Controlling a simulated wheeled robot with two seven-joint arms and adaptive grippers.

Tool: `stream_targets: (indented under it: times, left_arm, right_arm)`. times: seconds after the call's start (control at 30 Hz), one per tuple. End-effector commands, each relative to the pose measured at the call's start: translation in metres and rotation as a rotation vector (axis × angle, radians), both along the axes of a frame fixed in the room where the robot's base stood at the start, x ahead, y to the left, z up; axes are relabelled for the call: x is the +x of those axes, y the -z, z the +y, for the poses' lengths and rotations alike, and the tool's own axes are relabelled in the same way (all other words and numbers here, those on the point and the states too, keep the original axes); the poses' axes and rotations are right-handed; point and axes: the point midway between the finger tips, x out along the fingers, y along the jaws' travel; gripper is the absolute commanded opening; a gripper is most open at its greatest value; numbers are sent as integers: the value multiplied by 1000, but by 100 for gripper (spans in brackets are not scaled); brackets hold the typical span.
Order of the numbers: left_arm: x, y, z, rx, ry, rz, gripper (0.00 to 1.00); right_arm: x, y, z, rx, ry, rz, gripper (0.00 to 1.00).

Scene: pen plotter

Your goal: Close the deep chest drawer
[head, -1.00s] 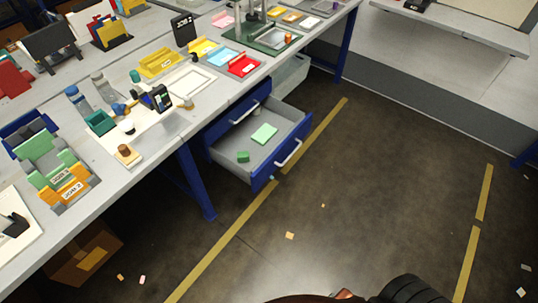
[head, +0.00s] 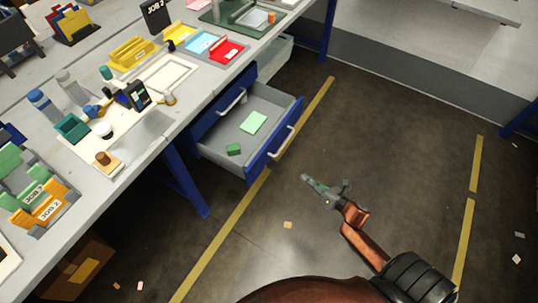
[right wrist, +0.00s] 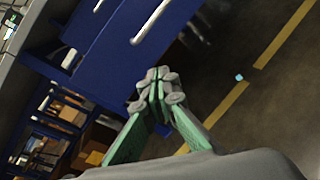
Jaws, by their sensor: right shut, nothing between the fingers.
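The deep chest drawer (head: 206,151) is pulled out from under the bench, with a grey inside and a blue front. Its pale bar handle (head: 282,142) is on the front face. A light green pad (head: 253,122) and a small green block (head: 233,149) lie inside. In the right wrist view the blue drawer front (right wrist: 125,55) and a white handle (right wrist: 153,22) show beyond the fingers. My right gripper (head: 306,178) is shut and empty, in front of the drawer and apart from it; it also shows in the right wrist view (right wrist: 155,75). My left gripper is out of view.
A shallower blue drawer (head: 222,110) with its own handle sits above the deep one. The bench top (head: 95,190) is crowded with trays, bottles and holders. A blue bench leg (head: 187,180) stands left of the drawer. The floor (head: 375,130) to the right is clear.

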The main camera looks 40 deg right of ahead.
Motion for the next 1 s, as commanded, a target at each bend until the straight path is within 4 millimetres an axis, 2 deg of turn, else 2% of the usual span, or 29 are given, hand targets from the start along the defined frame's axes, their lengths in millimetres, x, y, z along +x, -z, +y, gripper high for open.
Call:
stream_targets:
  times: [0.03, 0.1, 0.2, 0.3, 0.43, 0.57, 0.9, 1.0]
  left_arm:
    - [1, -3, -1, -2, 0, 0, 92]
    - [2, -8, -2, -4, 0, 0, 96]
    - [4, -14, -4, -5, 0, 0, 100]
    - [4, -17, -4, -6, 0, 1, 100]
    - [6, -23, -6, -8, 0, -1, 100]
    - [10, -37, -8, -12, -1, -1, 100]
    - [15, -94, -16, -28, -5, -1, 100]
    - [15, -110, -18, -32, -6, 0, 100]
  right_arm:
    - [9, -18, 4, -120, -76, -74, 0]
    - [16, -41, 12, -264, -163, -168, 0]
    - [20, -62, 21, -405, -243, -267, 0]
    - [22, -72, 26, -476, -281, -320, 0]
    - [31, -75, 32, -497, -293, -336, 0]
    - [50, -74, 40, -495, -294, -336, 0]
    - [114, -73, 66, -494, -292, -333, 0]
    - [127, -73, 72, -494, -292, -332, 0]
